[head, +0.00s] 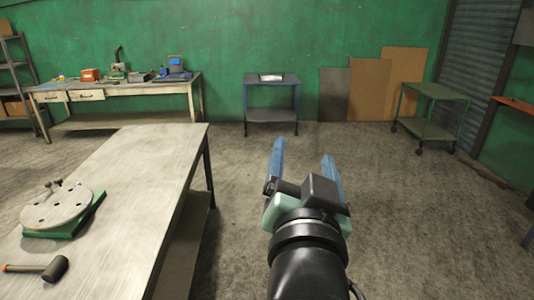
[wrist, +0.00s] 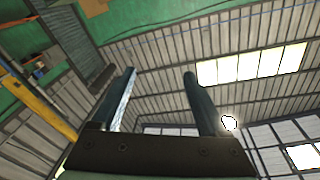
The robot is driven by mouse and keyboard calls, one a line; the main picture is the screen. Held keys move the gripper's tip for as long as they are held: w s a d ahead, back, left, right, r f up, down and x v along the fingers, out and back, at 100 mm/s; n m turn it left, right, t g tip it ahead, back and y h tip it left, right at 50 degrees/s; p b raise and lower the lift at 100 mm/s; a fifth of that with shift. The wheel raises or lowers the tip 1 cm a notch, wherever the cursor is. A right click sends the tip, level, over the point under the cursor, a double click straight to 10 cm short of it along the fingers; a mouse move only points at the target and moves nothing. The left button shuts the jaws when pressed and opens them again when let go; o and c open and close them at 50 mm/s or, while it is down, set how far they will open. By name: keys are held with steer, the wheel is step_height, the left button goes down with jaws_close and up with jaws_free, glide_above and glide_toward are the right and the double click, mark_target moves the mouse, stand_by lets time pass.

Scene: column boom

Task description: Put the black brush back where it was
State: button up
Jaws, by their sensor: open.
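My gripper (head: 303,150) is raised over the open floor to the right of the near workbench in the head view. Its two blue fingers are apart with nothing between them. The wrist view shows the same open fingers (wrist: 160,73) pointing toward the wall and ceiling, also empty. I cannot make out a black brush in either view. A mallet with a dark head (head: 55,268) and orange handle end lies on the near workbench, but it is not a brush.
The near workbench (head: 150,155) also bears a round plate (head: 57,207) on a green base. At the back stand a cluttered bench (head: 120,85), a blue trolley (head: 271,95) with a small pale item and a green trolley (head: 432,91). The floor between is clear.

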steer(key=s+a+r+n+t, duration=0.1)
steer(key=s+r+n+t, duration=0.1)
steer(key=r, duration=0.5)
steer(key=s+a+r+n+t+y, duration=0.1)
steer(key=s+a+r+t, duration=0.1)
steer(key=s+r+t, duration=0.2)
steer(key=s+a+r+n+t+y, duration=0.1)
steer(key=s+a+r+n+t, duration=0.1)
steer(key=s+r, duration=0.4)
step_height(320, 180, up, 5)
steer(key=shift+f+n+t, duration=0.1)
steer(key=shift+n+t, duration=0.2)
steer(key=shift+t, duration=0.1)
steer(key=shift+s, duration=0.1)
